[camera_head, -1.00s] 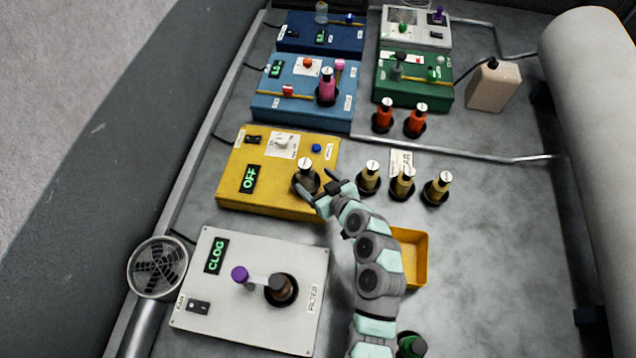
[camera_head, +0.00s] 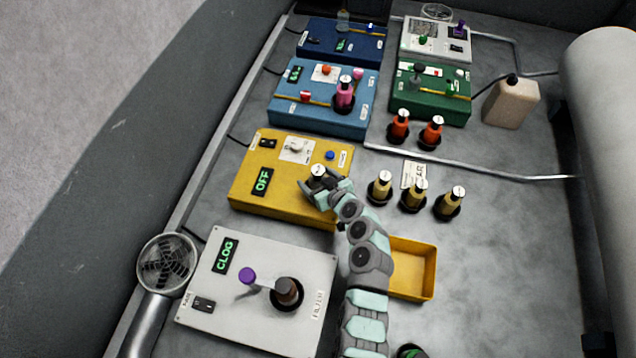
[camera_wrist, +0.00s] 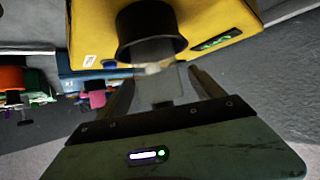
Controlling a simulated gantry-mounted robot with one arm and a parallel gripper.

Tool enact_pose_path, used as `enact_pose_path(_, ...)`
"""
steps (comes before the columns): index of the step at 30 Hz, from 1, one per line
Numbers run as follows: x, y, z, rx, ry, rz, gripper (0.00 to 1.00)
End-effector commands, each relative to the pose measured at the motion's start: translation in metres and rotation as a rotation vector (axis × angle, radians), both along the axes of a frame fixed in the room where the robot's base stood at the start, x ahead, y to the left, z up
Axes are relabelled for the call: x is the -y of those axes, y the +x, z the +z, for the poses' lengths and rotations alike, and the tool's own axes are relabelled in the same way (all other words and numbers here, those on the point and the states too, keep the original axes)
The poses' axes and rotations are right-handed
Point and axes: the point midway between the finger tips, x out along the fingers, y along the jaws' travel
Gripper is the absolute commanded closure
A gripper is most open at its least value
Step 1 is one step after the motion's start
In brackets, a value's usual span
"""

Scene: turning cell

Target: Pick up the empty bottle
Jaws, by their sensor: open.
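A pale-capped bottle (camera_head: 317,171) stands at the right front of the yellow machine (camera_head: 243,190); its body is mostly hidden by my gripper. My gripper (camera_head: 320,187) is open, with its fingers at the bottle. In the wrist view a black ring holder (camera_wrist: 150,38) sits on the yellow machine. A clear, seemingly empty bottle (camera_wrist: 158,82) shows from the holder into the space between my two fingers. I cannot tell whether either finger touches it.
Several tan bottles (camera_head: 415,193) stand in black holders to the right. An empty yellow tray (camera_head: 428,272) lies right of my arm. Blue and green machines stand behind.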

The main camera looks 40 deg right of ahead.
Motion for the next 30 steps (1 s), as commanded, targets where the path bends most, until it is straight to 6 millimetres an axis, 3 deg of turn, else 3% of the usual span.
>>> enact_pose_path(6,0.004,0.016,-0.009,-0.001,0.002,0.000,0.23)
enact_pose_path(16,0.005,0.018,-0.010,0.001,-0.002,0.000,0.23)
enact_pose_path(30,0.005,0.018,-0.010,0.000,0.000,-0.001,0.62)
